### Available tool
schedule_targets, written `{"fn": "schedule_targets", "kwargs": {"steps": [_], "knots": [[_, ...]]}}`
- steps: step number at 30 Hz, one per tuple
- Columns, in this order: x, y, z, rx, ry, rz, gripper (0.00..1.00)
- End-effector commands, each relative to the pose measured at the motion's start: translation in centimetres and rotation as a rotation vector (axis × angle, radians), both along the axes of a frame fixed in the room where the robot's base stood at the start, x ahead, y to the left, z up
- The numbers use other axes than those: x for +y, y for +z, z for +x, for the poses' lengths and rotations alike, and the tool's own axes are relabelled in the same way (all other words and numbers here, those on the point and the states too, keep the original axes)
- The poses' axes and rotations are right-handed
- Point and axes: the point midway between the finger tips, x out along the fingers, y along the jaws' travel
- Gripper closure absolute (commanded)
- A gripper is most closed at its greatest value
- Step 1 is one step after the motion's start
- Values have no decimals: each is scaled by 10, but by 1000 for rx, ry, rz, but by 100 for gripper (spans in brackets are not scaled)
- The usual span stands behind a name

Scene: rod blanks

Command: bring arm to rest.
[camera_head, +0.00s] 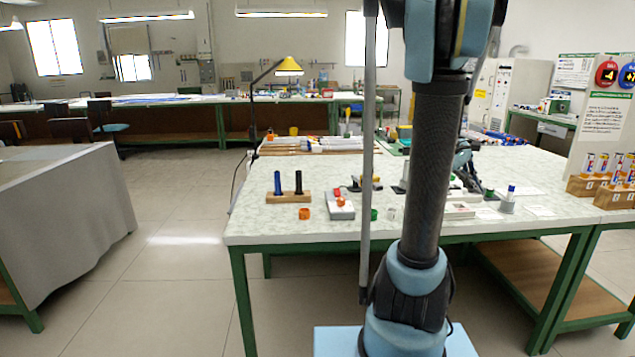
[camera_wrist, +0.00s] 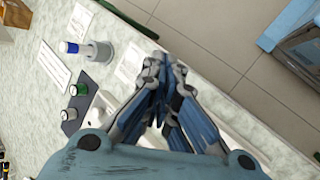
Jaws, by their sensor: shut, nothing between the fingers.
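My gripper (camera_wrist: 162,65) shows in the wrist view with its fingertips together and nothing between them. It is over the edge of the speckled white worktable (camera_wrist: 212,110), with tiled floor beyond. In the head view my arm rises through the middle right and my gripper (camera_head: 462,165) shows partly behind it, above the table's right part. A blue-and-white rod (camera_wrist: 72,47) sits in a grey holder (camera_wrist: 100,52), left of my gripper in the wrist view and apart from it.
A wooden block (camera_head: 289,197) holds a blue and a black rod. An orange ring (camera_head: 305,213) and a grey device (camera_head: 341,207) are nearby. Green-topped pieces (camera_wrist: 82,88) lie on a dark pad. A yellow lamp (camera_head: 288,66) stands behind. Wooden racks (camera_head: 590,186) hold tubes at right.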

Motion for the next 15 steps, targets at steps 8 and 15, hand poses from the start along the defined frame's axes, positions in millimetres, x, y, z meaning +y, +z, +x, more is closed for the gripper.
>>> {"fn": "schedule_targets", "kwargs": {"steps": [8, 15], "knots": [[83, -16, -38, -139, -28, 119, 100], [147, -37, -74, -240, -67, 234, 100]]}}
